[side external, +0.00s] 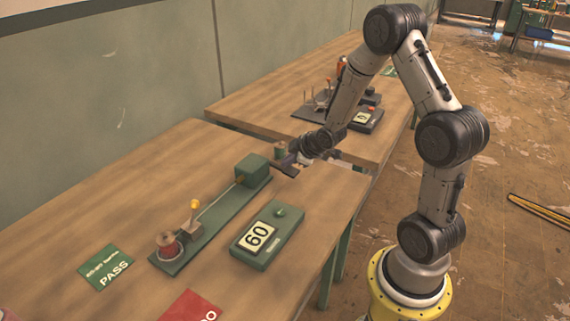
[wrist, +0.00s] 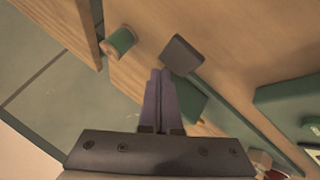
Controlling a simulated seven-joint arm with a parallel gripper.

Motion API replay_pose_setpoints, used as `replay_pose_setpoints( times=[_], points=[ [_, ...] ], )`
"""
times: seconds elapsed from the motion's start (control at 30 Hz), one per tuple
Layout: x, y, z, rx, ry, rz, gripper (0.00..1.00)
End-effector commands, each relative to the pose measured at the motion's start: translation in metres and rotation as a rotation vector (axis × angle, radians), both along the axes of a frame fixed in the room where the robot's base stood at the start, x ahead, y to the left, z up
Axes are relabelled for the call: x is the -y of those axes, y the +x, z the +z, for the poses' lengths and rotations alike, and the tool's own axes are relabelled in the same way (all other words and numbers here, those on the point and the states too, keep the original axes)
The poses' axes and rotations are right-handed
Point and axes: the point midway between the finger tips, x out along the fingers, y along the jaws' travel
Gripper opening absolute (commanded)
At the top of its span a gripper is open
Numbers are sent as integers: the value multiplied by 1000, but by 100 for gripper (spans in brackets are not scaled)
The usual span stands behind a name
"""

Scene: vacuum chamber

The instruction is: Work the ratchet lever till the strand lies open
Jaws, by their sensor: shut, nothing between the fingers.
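The ratchet device has a long green base (side external: 215,225). A green block (side external: 252,169) stands at its far end, and a red spool (side external: 167,245) sits at its near end. A lever with a yellow knob (side external: 194,205) rises beside the red spool, roughly upright. A thin pale strand (side external: 216,203) runs along the base between block and spool. My gripper (side external: 285,166) is above the table just right of the green block, clear of the lever. In the wrist view its fingers (wrist: 161,72) are together and empty, with part of a green surface (wrist: 193,105) beside them.
A green-and-tan spool (wrist: 120,41) and a dark square piece (wrist: 182,55) lie near my fingertips. A green box showing 60 (side external: 258,234) stands right of the base. A green PASS card (side external: 105,268) and a red card (side external: 188,307) lie near. Another table holds more devices.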

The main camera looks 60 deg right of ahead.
Motion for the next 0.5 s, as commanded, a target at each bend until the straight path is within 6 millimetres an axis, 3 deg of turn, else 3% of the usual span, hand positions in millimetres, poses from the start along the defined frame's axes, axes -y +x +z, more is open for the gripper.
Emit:
replay_pose_setpoints(
  times=[0.5],
  points=[
    [0, -2, -8, -6, 3, -2, 0]
  ],
)
